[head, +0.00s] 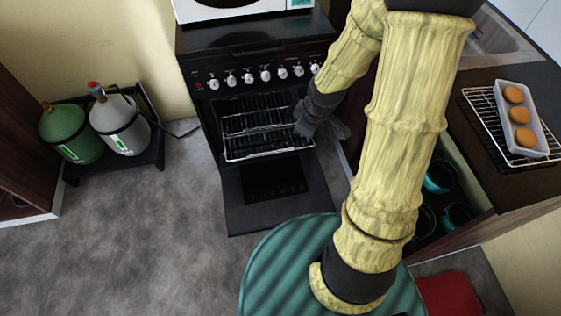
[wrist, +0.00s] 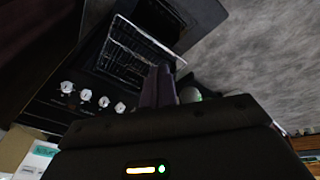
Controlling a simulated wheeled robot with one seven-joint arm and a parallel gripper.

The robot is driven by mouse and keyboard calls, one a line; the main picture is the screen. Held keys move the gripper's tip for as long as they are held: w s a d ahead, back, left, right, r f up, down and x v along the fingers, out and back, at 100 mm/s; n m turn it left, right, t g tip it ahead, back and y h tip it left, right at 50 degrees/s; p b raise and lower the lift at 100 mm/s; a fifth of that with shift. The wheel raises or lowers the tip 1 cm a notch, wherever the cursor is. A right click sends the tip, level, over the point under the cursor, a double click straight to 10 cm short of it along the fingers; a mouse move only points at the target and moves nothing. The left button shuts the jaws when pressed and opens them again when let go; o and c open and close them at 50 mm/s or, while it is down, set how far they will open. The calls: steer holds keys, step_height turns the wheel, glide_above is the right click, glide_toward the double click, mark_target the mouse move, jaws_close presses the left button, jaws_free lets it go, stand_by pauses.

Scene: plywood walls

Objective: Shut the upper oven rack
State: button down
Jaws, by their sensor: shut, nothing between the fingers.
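The black oven (head: 258,85) stands against the wall with its door (head: 275,195) folded down. Wire racks show in its opening, with an upper rack (head: 250,122) and a front wire edge (head: 268,153) reaching out toward the door. I cannot tell clearly which rack this front edge belongs to. In the wrist view a wire rack (wrist: 132,50) sticks out of the oven. My gripper (head: 303,128) is shut and empty at the right side of the rack; its fingers (wrist: 158,86) overlap the rack's edge in the wrist view. I cannot tell whether they touch it.
A row of knobs (head: 265,75) runs above the opening. Gas cylinders (head: 122,125) stand on a low black stand at left. A counter at right bears a wire rack and a white tray (head: 520,118) of round brown items. Grey floor (head: 150,235) is clear at left.

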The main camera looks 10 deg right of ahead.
steer(key=w+f+n+t+y+b, duration=0.1)
steer(key=w+f+n+b, duration=0.2)
steer(key=f+b, duration=0.5)
steer(key=w+f+n+t+y+b, duration=0.1)
steer(key=w+f+n+y+b, duration=0.1)
steer(key=f+b, duration=0.7)
step_height(320, 180, down, 7)
steer(key=shift+w+a+f+n+b, duration=0.2)
steer(key=shift+w+n+b, duration=0.1)
steer(key=shift+w+n, duration=0.65)
steer(key=shift+s, duration=0.1)
steer(key=w+a+f+b, duration=0.3)
steer(key=w+f+b, duration=0.2)
steer(key=w+f, duration=0.3)
steer(key=shift+a+f, duration=0.2)
steer(key=shift+f, duration=0.4)
steer(key=shift+w+a+y, duration=0.1)
steer(key=shift+w+y, duration=0.1)
steer(key=shift+y, duration=0.1)
